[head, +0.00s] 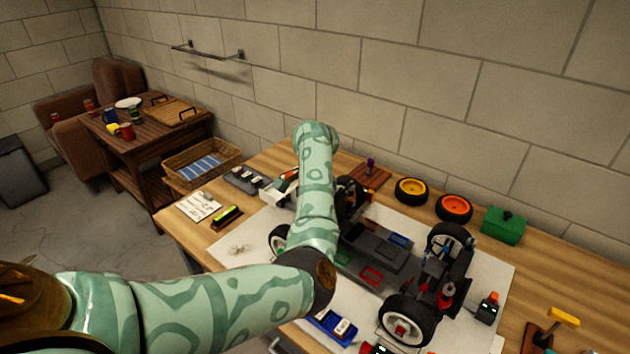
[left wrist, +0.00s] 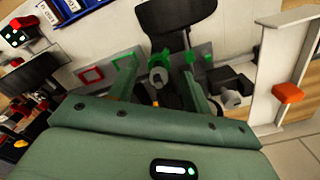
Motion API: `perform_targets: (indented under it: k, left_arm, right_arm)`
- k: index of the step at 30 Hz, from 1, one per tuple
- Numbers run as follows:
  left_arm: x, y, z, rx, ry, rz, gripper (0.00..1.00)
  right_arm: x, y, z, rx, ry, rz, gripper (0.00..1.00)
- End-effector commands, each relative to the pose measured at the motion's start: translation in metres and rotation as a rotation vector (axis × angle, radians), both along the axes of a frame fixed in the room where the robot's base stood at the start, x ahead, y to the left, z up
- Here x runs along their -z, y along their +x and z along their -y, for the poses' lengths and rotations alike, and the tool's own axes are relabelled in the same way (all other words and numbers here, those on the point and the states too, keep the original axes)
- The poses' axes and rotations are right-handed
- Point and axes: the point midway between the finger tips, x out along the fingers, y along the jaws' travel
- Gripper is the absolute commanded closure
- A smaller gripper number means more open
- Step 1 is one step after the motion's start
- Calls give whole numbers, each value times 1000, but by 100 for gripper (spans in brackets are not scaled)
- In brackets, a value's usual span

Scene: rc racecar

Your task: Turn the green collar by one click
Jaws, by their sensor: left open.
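A green ring-like part (left wrist: 160,58), which looks like the collar, lies between the fingers around a grey cylinder. I cannot tell whether the fingers touch it. A second green piece (left wrist: 191,57) shows close by, near the right finger. In the head view my arm hides the collar and the fingers. My right gripper is not in view.
A white upright panel with an orange block (left wrist: 288,93) is at the right. Yellow (head: 411,190) and orange (head: 454,207) wheels and a green box (head: 503,225) line the wall side. A blue tray (head: 332,327) lies in front.

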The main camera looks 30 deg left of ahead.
Motion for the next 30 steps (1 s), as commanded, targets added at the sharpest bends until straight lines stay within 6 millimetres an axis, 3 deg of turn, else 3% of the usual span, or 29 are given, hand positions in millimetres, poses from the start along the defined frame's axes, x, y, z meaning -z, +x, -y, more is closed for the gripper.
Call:
perform_targets:
  k: [1,6,13,18,30]
  left_arm:
    - [-20,1,0,-2,-2,7,51]
    - [-69,1,1,0,-2,7,51]
    - [-118,1,1,0,-2,5,51]
    - [-134,1,1,0,-3,2,51]
    - [-135,1,1,0,-1,0,51]
  right_arm:
    - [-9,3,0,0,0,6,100]
    - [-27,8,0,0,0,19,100]
    - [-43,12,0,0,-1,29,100]
    - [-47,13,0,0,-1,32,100]
    - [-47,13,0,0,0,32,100]
